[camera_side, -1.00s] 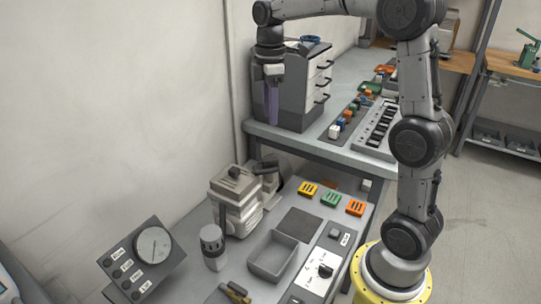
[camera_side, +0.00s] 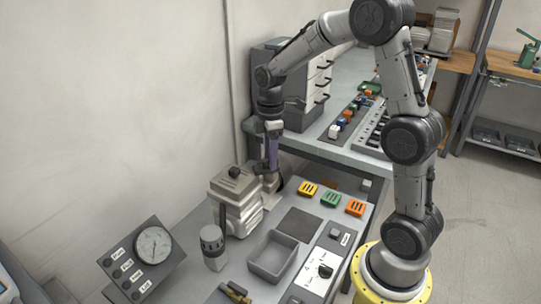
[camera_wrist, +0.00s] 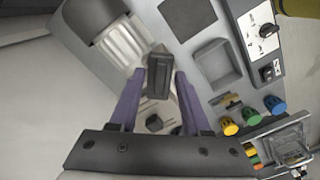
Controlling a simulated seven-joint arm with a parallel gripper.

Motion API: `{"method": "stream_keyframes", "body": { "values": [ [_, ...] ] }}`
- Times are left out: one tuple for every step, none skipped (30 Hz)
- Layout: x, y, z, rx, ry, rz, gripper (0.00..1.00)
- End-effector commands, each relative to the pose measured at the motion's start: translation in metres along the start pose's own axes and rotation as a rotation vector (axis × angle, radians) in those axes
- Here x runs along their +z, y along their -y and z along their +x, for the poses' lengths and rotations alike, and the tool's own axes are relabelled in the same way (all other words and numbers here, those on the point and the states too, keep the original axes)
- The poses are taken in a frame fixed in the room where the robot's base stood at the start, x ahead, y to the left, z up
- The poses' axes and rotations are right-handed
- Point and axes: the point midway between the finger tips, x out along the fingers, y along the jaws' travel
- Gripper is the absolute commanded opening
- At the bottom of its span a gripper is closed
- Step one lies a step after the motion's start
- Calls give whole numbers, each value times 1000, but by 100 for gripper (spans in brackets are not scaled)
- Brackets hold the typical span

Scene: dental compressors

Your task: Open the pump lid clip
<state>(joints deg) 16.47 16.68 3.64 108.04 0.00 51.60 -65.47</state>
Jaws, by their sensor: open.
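The pump (camera_side: 236,205) is a beige-grey ribbed body with a dark knob on its lid, standing on the grey bench in the side view. Its ribbed side also shows in the wrist view (camera_wrist: 124,45). A dark upright block, seemingly the lid clip (camera_wrist: 158,78), stands beside it in the wrist view. My gripper (camera_wrist: 159,72) is open, with one purple finger on each side of the block. I cannot tell whether either finger touches it.
A grey tray (camera_side: 257,270) and a dark mat (camera_side: 299,226) lie in front of the pump. A grey cylinder (camera_side: 212,243) and a dial box (camera_side: 150,262) stand to the left. Yellow, green and orange blocks (camera_side: 331,199) sit to the right. The wall is close behind.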

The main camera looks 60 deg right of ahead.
Motion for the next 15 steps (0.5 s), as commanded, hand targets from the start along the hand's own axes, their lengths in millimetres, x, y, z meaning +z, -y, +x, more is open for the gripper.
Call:
{"method": "stream_keyframes", "body": {
  "values": [
    [0,0,1,-1,0,0,48],
    [0,0,1,-1,0,0,48],
    [0,0,1,-1,0,0,48],
    [0,0,1,-1,0,0,48],
    [0,0,1,-1,0,0,48],
    [0,0,1,-1,0,0,48],
    [0,0,1,-1,0,0,48],
    [0,0,1,-1,0,0,42],
    [0,0,1,-1,0,0,35],
    [0,0,1,-1,0,0,30],
    [0,0,1,-1,0,0,24],
    [0,0,0,-1,0,0,17],
    [0,0,0,-1,0,0,12],
    [0,0,0,-1,0,0,6],
    [0,0,0,-1,0,0,0]
  ]
}}
